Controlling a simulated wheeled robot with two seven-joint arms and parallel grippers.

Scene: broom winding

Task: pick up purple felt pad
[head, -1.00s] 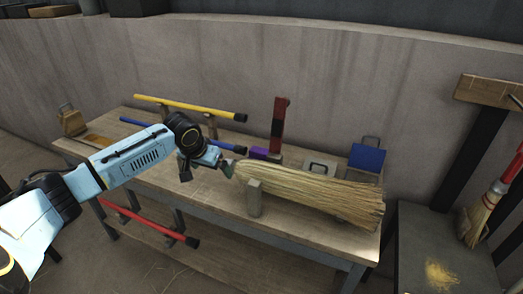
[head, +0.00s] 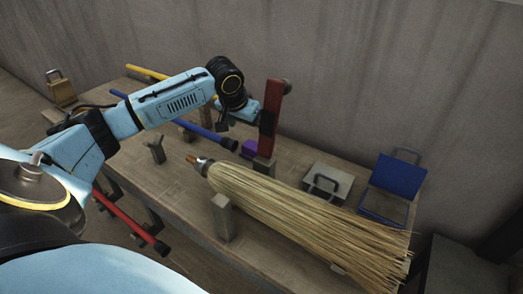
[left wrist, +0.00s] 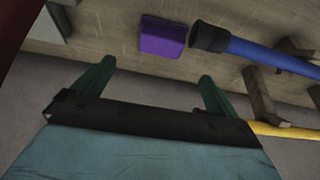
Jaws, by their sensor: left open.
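The purple felt pad (head: 250,147) is a small purple block on the workbench, left of the foot of an upright red post. In the left wrist view the pad (left wrist: 162,38) lies beyond the fingertips, roughly centred between them, with a gap. My left gripper (left wrist: 156,71) has its two green fingers spread with nothing between them. In the head view the left gripper (head: 250,117) is above the pad and beside the red post; its fingertips are hard to make out. My right gripper is not in view.
The red post (head: 270,118) stands close to the gripper. A blue bar (head: 180,122) ends just left of the pad; its black cap (left wrist: 208,37) is close to it. A straw broom head (head: 300,215) lies in front. A grey handled block (head: 327,182) and blue dustpan (head: 398,176) sit right.

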